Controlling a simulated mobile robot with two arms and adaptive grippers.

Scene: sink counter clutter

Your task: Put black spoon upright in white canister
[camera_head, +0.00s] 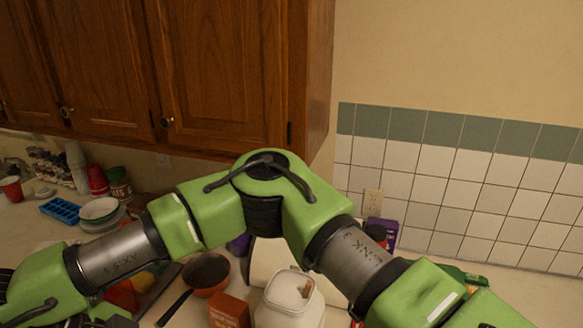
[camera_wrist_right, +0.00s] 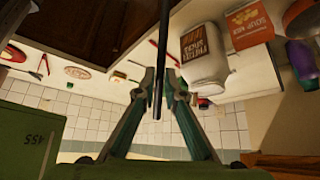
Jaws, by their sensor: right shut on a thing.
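The black spoon (camera_wrist_right: 163,38) shows in the right wrist view as a thin dark shaft running down between the fingers. My right gripper (camera_wrist_right: 159,80) is shut on the shaft; the spoon's bowl is not clearly seen. The white canister (camera_head: 288,306) stands at the bottom centre of the head view, with small tan items showing at its top. A white labelled container, which looks like the canister, is right of the spoon in the right wrist view (camera_wrist_right: 205,68). The spoon appears apart from it. In the head view my right arm crosses the middle; its fingers are not clearly visible. My left gripper is out of view.
A red box (camera_head: 229,312) and a brown pan (camera_head: 206,272) stand left of the canister. A wooden cabinet (camera_head: 220,70) hangs above. A tiled wall (camera_head: 470,195) is behind on the right.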

